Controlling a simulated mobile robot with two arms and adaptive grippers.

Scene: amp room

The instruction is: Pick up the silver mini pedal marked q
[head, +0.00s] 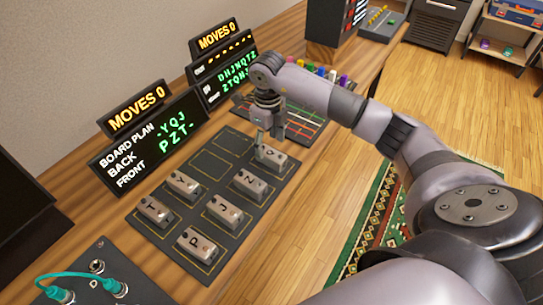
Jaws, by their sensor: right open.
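The silver mini pedal marked Q (271,158) sits at the far right corner of the dark pedal board (213,158). My right gripper (268,140) points down over this pedal, with its fingers at the pedal's far left end and partly covering it. The gripper is open; whether the fingers touch the pedal is hard to tell. Other silver pedals on the board are marked T (155,211), Y (183,186), P (200,243), J (224,211) and Z (249,184). My left gripper is not in view.
Two lit displays (150,140) (224,75) stand behind the board. A panel with teal cables (85,285) lies at the near left. A second board with coloured lines (300,125) lies beyond my gripper. Empty outlined slots show at the board's far left.

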